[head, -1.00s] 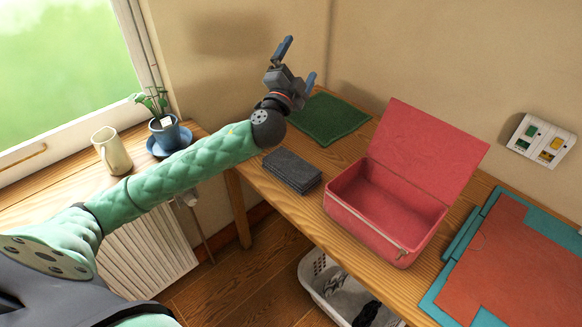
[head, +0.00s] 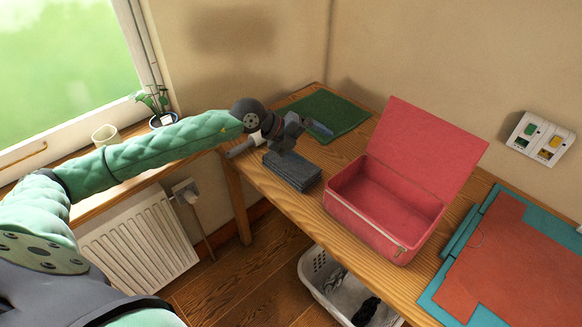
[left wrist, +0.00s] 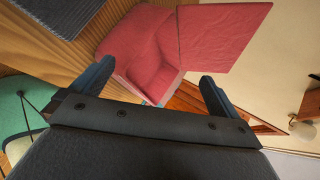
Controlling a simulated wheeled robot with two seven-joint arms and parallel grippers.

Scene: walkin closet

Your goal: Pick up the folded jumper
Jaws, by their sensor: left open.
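The folded jumper (head: 293,173), a dark grey flat stack, lies on the wooden table near its left front edge. In the left wrist view a dark grey folded piece, likely the jumper (left wrist: 58,14), shows at the upper left. My left gripper (head: 302,130) is just above and beyond the jumper, covering part of its back edge. In the left wrist view its blue fingers (left wrist: 155,85) are wide apart with nothing between them. I cannot tell the exact gap to the jumper. My right gripper is not in view.
An open red case (head: 385,215) stands right of the jumper. A green cloth (head: 335,117) lies behind. A teal and rust mat (head: 510,260) is at the right. A white basket (head: 318,268) stands below the table's front. A cup and potted plant are on the left ledge.

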